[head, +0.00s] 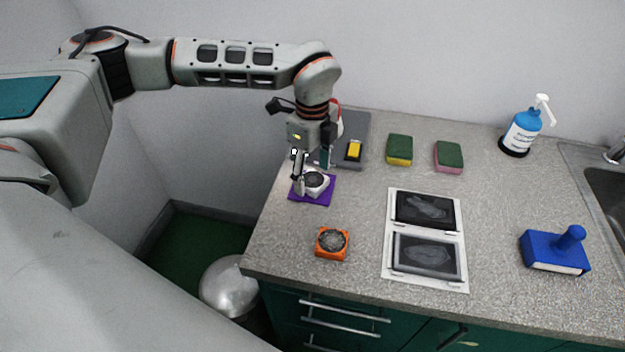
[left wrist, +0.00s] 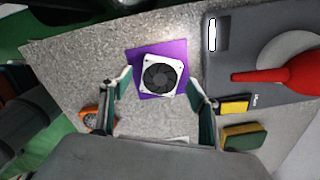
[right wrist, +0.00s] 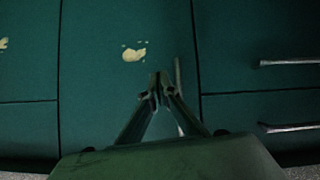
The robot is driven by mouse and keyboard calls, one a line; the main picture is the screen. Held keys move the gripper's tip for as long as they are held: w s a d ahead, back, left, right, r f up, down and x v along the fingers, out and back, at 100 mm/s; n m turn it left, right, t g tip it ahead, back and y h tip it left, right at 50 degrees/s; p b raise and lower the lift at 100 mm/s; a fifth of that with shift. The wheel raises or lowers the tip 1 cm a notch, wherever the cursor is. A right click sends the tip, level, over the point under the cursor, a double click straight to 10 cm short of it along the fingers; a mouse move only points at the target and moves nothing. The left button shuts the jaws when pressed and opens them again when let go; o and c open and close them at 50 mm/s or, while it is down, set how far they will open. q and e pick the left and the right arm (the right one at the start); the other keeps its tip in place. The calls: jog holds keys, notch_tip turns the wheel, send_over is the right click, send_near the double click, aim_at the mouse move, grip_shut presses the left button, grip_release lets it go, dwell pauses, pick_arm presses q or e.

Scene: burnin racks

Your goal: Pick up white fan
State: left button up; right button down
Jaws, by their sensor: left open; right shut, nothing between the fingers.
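The white fan (head: 317,183) has a square white frame and a dark round rotor. It lies on a purple square mat (head: 298,197) at the left part of the counter. In the left wrist view the white fan (left wrist: 148,63) sits between and beyond the fingertips on the purple mat (left wrist: 141,50). My left gripper (head: 311,172) is open above the fan and partly covers it in the head view; its two fingers show wide apart in the left wrist view (left wrist: 160,85). My right gripper (right wrist: 160,88) is shut and empty, facing green cabinet fronts.
An orange fan (head: 332,243) lies nearer the counter's front edge. A grey scale-like device (head: 359,128) with a red object (left wrist: 285,76) is behind the mat. Sponges (head: 399,149), a framed double panel (head: 425,280), a blue stamp-like block (head: 555,252) and a pump bottle (head: 522,132) stand right.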

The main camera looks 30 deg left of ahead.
pick_arm(q)
jog(key=shift+f, duration=0.7)
jog(key=c, duration=1.3)
jog(key=shift+r, duration=0.1)
